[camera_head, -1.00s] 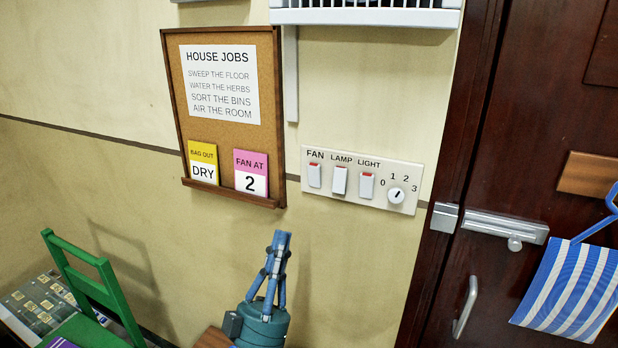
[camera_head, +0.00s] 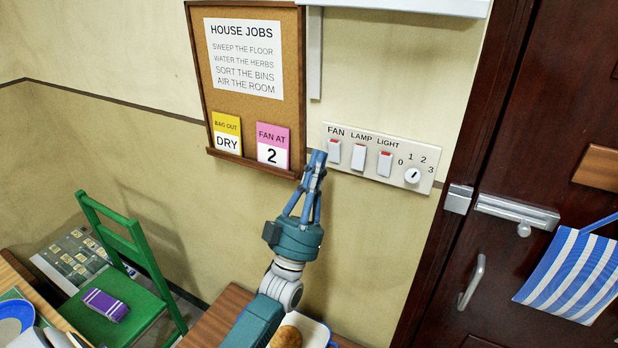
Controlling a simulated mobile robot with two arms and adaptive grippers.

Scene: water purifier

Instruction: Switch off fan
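My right gripper is out of view.
A cork board (camera_head: 249,108) with a pink "FAN AT 2" card (camera_head: 273,146) hangs left of the panel. Below are a wooden table (camera_head: 228,308), a tray (camera_head: 316,330) with a brown round item, and a green chair (camera_head: 130,240). A dark door (camera_head: 540,130) stands right.

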